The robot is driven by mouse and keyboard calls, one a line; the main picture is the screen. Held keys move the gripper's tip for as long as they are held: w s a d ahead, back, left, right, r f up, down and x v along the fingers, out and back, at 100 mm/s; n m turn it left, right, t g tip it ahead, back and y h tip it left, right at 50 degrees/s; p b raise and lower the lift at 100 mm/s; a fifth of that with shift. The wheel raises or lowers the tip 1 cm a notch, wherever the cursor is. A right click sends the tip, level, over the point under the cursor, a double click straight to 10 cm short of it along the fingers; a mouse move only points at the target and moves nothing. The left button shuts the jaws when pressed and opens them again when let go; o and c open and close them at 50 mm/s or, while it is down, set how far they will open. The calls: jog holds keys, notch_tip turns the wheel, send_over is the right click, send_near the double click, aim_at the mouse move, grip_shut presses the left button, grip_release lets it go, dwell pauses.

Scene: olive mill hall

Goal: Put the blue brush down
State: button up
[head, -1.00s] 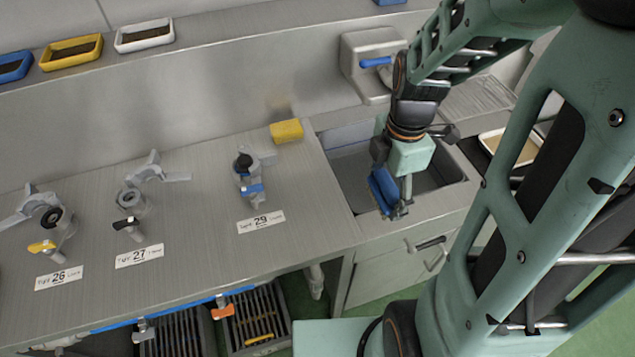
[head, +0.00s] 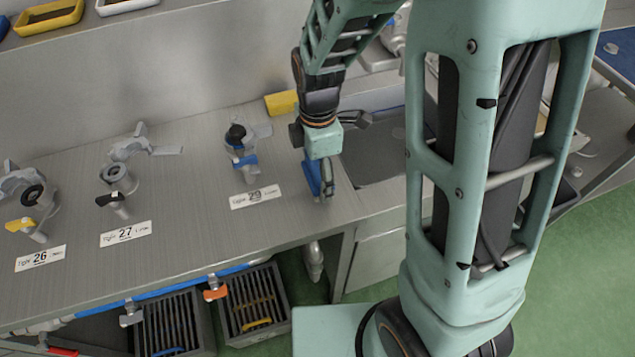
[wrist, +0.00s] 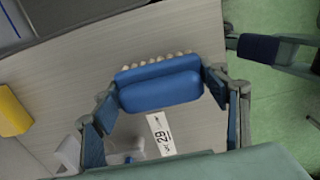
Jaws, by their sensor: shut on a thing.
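The blue brush (wrist: 160,84) is held between the two fingers of my gripper (wrist: 165,95) in the wrist view, with a row of pale bristle tufts along its far edge. In the head view the brush (head: 313,178) is partly hidden by my gripper (head: 322,185), which points down over the counter (head: 290,210). They are to the right of the tap labelled 29 and left of the sink. I cannot tell whether the brush touches the counter.
The tap with a blue lever (head: 240,150) and its label 29 (head: 255,198) stand just left of my gripper. A yellow block (head: 281,103) lies behind. The sink (head: 375,165) is to the right. Taps 27 (head: 115,175) and 26 (head: 32,195) are further left.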

aim_at(318, 167)
jog(key=shift+f+b, duration=0.9)
jog(key=shift+f, duration=0.7)
jog(key=shift+f, duration=0.15)
jog(key=o, duration=1.2)
notch_tip(318, 167, up, 12)
jog(key=shift+r+p, duration=0.2)
jog(key=shift+p, duration=0.2)
